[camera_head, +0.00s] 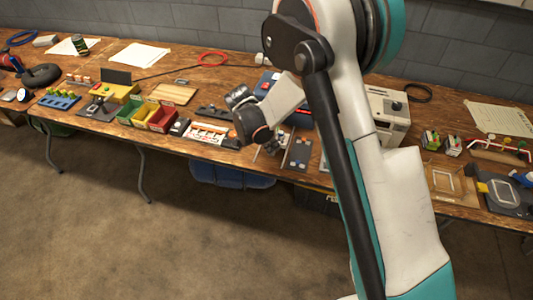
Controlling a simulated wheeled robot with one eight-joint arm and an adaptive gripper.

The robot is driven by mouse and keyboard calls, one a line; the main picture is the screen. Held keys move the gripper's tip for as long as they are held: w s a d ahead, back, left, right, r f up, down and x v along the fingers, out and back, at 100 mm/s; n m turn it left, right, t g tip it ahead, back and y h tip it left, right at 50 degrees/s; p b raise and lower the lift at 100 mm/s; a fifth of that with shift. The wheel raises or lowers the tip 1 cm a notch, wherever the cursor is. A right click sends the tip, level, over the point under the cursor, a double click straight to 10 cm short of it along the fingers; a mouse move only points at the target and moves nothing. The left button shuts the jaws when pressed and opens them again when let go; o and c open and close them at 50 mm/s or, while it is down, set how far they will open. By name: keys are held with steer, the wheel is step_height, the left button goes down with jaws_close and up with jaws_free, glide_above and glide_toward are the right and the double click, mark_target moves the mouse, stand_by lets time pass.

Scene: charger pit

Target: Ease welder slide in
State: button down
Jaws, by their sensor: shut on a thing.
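My gripper (274,141) is small and dark in the head view, at the end of my white arm, over the front of the workbench near its middle. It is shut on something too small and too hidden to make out. A cream box with a dark knob (394,106) stands right of it, partly behind my arm; it may be the welder, but I cannot be sure. A dark narrow plate with pale spots (300,153) lies just right of my gripper. I cannot pick out the slide or tell whether anything touches it.
The wooden bench (130,65) is crowded. Left of my gripper are a white-and-orange rack (208,133) and red, yellow and green bins (152,115). A wooden frame (447,183) and a dark device (507,192) lie at right. A blue bin (230,175) is under the bench. The floor in front is clear.

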steer(key=shift+w+d, duration=0.25)
steer(key=shift+w, duration=0.4)
steer(key=shift+w+d, duration=0.2)
steer(key=shift+w, duration=0.5)
steer(key=shift+w+d, duration=0.25)
steer(key=shift+w, duration=0.4)
steer(key=c, duration=1.5)
jaws_free()
steer(key=shift+w+d, duration=0.1)
steer(key=shift+w, duration=0.05)
steer(key=shift+o, duration=0.2)
steer(key=shift+r, duration=0.1)
steer(key=v, duration=1.2)
